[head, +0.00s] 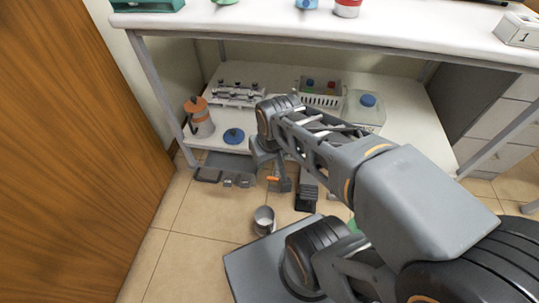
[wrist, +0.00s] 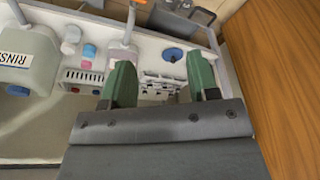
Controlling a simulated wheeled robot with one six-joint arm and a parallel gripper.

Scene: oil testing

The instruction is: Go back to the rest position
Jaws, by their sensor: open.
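My gripper (wrist: 160,72) shows in the wrist view with its two green fingers apart. Nothing is held between them. Beyond the fingers lies a white shelf with bottles and racks on it. In the head view my arm reaches from the lower right towards the lower shelf (head: 402,137) under the bench. Its wrist end is in front of that shelf's front edge, and the fingertips are not clearly visible there.
The white bench top (head: 420,32) overhangs the shelf. An orange-lidded container (head: 199,124), a blue round item (head: 233,136), a white basket (head: 319,101) and a blue-capped container (head: 365,112) stand on the shelf. A wooden panel (head: 70,150) closes the left side. Tiled floor (head: 190,215) shows between.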

